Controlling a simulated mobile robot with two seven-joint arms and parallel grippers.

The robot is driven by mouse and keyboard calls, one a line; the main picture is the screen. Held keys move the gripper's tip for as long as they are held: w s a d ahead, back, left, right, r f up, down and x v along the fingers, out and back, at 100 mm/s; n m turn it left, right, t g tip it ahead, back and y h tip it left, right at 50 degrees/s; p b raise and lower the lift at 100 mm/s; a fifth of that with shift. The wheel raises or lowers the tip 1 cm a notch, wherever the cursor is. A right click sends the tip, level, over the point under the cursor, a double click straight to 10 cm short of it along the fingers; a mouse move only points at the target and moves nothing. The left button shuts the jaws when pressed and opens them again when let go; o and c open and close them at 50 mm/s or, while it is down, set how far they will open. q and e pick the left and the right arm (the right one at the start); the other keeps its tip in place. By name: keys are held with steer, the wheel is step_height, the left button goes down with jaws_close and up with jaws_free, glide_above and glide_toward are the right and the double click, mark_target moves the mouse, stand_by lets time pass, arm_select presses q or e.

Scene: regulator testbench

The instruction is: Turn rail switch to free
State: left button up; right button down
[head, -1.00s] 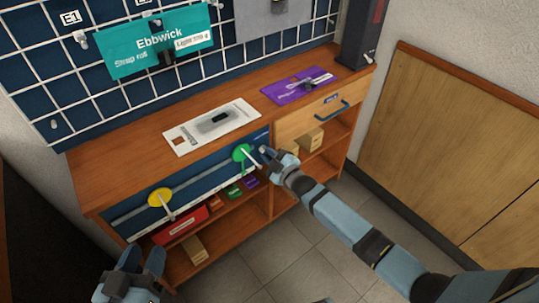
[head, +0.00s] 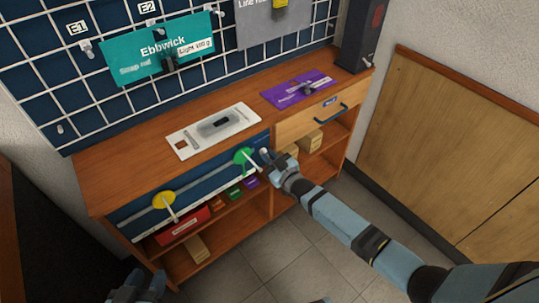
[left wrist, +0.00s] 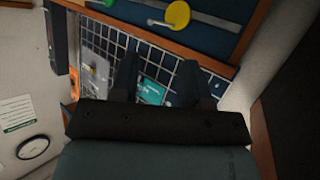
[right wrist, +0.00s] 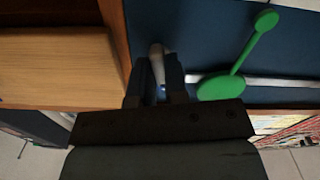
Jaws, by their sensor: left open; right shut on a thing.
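A green disc with an arm (head: 243,157) sits on the pale rail along the blue front of the bench. In the right wrist view, the green disc (right wrist: 215,88) has a thin green arm ending in a smaller disc. My right gripper (head: 267,157) is just right of it. In the right wrist view, my right gripper (right wrist: 158,85) is shut on a small pale lever-like piece (right wrist: 157,62), mostly hidden by the fingers. I cannot tell its full shape or setting. My left gripper (head: 145,280) is open and empty at the lower left, apart from the bench.
A yellow disc (head: 163,200) sits farther left on the front. A wooden drawer (head: 300,121) with a blue handle lies right of my right gripper. The bench top holds a white panel (head: 178,146) and purple card (head: 281,93). Shelves below hold boxes.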

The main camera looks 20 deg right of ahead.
steer(key=m, duration=0.2)
steer(key=shift+m+p, duration=0.3)
steer(key=shift+m, duration=0.1)
arm_select(q)
steer(key=shift+s+a+f, duration=0.25)
steer(key=shift+s+f, duration=0.1)
steer(key=shift+f, duration=0.25)
arm_select(e)
steer(key=m, duration=0.8)
steer(key=shift+s+a+m, duration=0.1)
steer(key=shift+m, duration=0.2)
arm_select(q)
steer(key=shift+r, duration=0.15)
arm_select(e)
steer(key=c, duration=1.1)
jaws_free()
steer(key=shift+c, duration=0.2)
arm_select(q)
steer(key=shift+s+a+f+g+y+p, duration=0.2)
steer(key=shift+a+g+y+p, duration=0.15)
steer(key=shift+p, duration=0.9)
arm_select(e)
steer(key=v, duration=1.3)
steer(key=shift+s, duration=0.4)
